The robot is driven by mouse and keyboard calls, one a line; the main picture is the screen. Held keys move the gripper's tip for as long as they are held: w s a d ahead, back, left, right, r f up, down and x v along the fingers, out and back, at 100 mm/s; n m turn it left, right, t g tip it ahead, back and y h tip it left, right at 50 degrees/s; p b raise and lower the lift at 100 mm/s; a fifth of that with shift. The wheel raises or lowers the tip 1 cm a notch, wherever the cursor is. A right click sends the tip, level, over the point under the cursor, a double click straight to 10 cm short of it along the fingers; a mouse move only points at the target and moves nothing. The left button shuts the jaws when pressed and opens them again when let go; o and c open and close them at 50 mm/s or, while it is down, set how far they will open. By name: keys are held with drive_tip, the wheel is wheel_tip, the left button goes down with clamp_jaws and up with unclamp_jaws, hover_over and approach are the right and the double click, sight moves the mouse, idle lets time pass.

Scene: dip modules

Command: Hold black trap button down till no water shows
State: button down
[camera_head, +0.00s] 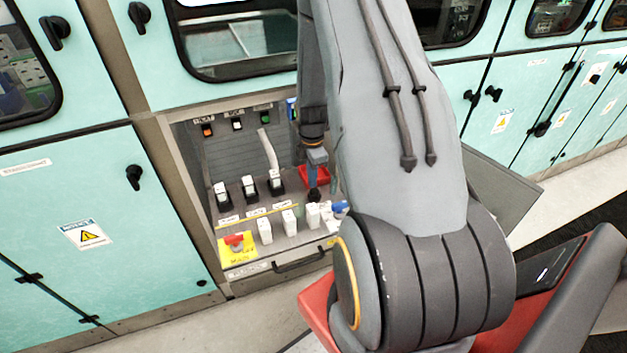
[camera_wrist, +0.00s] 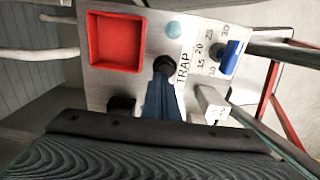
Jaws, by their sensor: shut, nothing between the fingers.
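The black trap button (camera_wrist: 162,62) is on the grey panel beside the TRAP label (camera_wrist: 184,68) in the wrist view. My gripper (camera_wrist: 163,84) is shut and empty, its blue fingertips right at the button's near edge and covering part of it. It seems to touch the button, but I cannot tell whether the button is pressed in. A round pale teal disc (camera_wrist: 173,29), perhaps the water window, lies just beyond the button and looks evenly coloured. In the head view my gripper (camera_head: 314,191) points down at the panel beside the red tray; the button is mostly hidden there.
A red square tray (camera_wrist: 117,42) is left of the button. A blue knob (camera_wrist: 231,58) with a number scale and a white-topped lever (camera_wrist: 212,101) stand to the right. Several white switches, a yellow plate with a red handle (camera_head: 235,242) and a panel handle (camera_head: 300,262) are nearby.

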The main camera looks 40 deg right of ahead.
sight(312, 189)
wheel_tip(312, 189, up, 11)
drive_tip(key=b, duration=0.3)
drive_tip(key=shift+w+d, duration=0.15)
idle(0.5)
drive_tip(key=s+a+r+m, duration=0.3)
drive_tip(key=s+a+m, duration=0.1)
drive_tip(key=a, duration=0.4)
drive_tip(key=s+a+r+m+b, duration=0.1)
drive_tip(key=s+a+r+m, duration=0.2)
drive_tip(key=s+a+m, duration=0.2)
drive_tip(key=s+a+r+m+t, duration=0.1)
drive_tip(key=s+a+r+m, duration=0.2)
drive_tip(key=a, duration=0.8)
drive_tip(key=s+m, duration=0.2)
drive_tip(key=m, duration=0.1)
drive_tip(key=shift+r+b, duration=0.2)
drive_tip(key=shift+b, duration=0.1)
